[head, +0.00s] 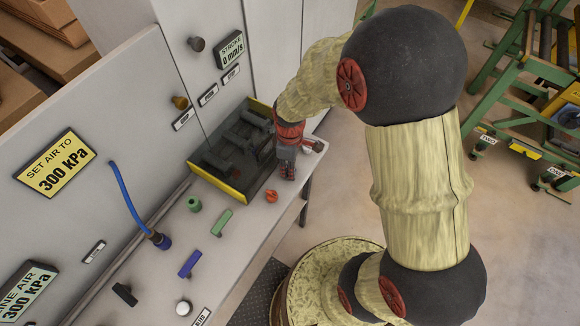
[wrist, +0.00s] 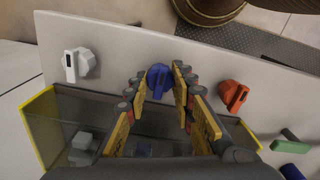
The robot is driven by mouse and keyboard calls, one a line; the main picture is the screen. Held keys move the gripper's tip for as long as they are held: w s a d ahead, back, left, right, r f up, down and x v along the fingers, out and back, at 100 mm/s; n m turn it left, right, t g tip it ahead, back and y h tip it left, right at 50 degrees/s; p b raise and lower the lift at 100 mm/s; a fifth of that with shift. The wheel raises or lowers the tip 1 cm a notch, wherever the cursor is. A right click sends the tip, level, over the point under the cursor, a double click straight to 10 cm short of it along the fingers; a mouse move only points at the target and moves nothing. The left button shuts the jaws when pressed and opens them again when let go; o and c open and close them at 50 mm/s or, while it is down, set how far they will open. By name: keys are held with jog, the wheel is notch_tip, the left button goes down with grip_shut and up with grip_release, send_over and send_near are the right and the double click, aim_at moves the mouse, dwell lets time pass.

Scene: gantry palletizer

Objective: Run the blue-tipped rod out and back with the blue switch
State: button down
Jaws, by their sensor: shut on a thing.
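The blue switch (wrist: 159,80) stands on the pale bench between my two fingers in the wrist view. My gripper (wrist: 166,82) is shut on it, pointing down at the bench. In the head view my gripper (head: 287,172) covers the blue switch. The yellow-edged box (head: 216,181) behind it holds grey cylinders. A bluish patch (wrist: 143,150) shows inside the box between my fingers; I cannot tell whether it is the rod's blue tip. The stroke display (head: 232,49) on the wall reads 0 mm/s.
An orange switch (wrist: 233,94) and a white switch (wrist: 79,63) flank the blue one. Green (head: 221,222) and blue (head: 190,264) levers lie farther along the bench. A blue hose (head: 131,200) runs to a fitting. Signs and knobs cover the wall.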

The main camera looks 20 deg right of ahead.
jog(key=shift+m, duration=0.3)
jog(key=m+p, duration=0.1)
jog(key=m, duration=0.4)
jog(key=m+p, duration=0.1)
jog(key=m, duration=0.5)
jog(key=shift+m, duration=0.3)
dwell(0.4)
jog(key=c, duration=1.5)
grip_release()
notch_tip(320, 180, up, 12)
